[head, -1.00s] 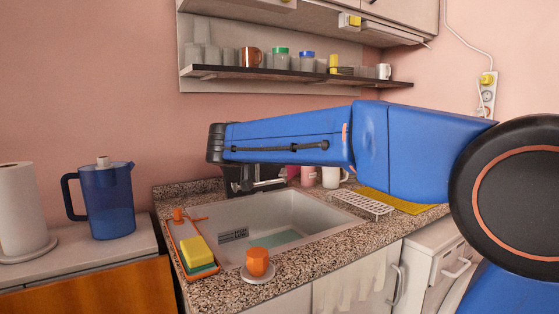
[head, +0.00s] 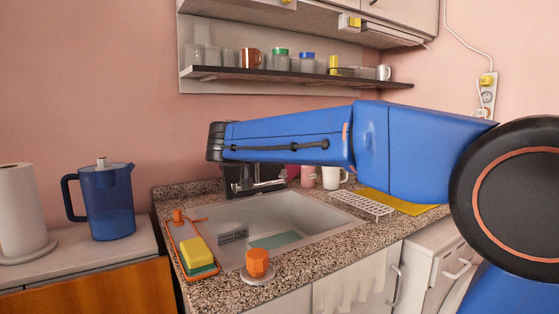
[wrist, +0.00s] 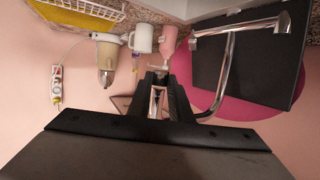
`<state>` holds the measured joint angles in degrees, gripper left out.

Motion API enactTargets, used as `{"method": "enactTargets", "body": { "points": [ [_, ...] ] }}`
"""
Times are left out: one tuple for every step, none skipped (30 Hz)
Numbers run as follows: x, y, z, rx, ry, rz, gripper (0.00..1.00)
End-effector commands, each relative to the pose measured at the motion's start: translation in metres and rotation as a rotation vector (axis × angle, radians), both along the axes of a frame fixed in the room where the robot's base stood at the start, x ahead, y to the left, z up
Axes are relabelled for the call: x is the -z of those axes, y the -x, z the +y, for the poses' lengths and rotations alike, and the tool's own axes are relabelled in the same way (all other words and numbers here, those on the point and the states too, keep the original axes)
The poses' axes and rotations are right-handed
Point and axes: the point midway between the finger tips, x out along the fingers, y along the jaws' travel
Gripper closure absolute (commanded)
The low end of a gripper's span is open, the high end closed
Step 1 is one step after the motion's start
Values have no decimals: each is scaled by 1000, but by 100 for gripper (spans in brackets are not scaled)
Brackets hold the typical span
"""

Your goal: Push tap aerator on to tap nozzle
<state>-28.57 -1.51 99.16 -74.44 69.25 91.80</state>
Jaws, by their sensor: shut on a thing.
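In the wrist view my gripper (wrist: 157,82) is shut on a small pale thing (wrist: 156,101), which I take for the tap aerator; the dark fingers hide most of it. The chrome tap (wrist: 229,68) is to the right of the fingers, with a curved pipe and a long bar across the top of the picture. The held thing looks apart from the bar's far right end (wrist: 283,22). I cannot tell which end is the nozzle. In the head view the tap (head: 263,185) shows below my arm, which hides my gripper.
A dark panel (wrist: 243,88) stands behind the tap. A pink bottle (wrist: 168,42) and a white mug (wrist: 143,39) are close to my fingers. The sink (head: 215,215) has a yellow sponge (head: 196,250) and an orange knob-like thing (head: 257,262) at its front. A shelf (head: 300,77) hangs above my arm.

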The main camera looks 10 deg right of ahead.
Motion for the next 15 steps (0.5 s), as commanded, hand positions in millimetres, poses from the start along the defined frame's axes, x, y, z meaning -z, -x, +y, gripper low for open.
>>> {"method": "enactTargets", "body": {
  "points": [
    [-1, 0, 0, 0, 0, 0, 100],
    [-1, 0, 0, 0, 0, 0, 100],
    [-1, 0, 0, 0, 0, 0, 100],
    [-1, 0, 0, 0, 0, 0, 100],
    [-1, 0, 0, 0, 0, 0, 100],
    [-1, 0, 0, 0, 0, 0, 100],
    [-1, 0, 0, 0, 0, 0, 77],
    [-1, 0, 0, 0, 0, 0, 70],
    [-1, 0, 0, 0, 0, 0, 60],
    [-1, 0, 0, 0, 0, 0, 60],
    [-1, 0, 0, 0, 0, 0, 60],
    [-1, 0, 0, 0, 0, 0, 60],
    [-1, 0, 0, 0, 0, 0, 60],
    [-1, 0, 0, 0, 0, 0, 60],
    [-1, 0, 0, 0, 0, 0, 60]
  ]
}}
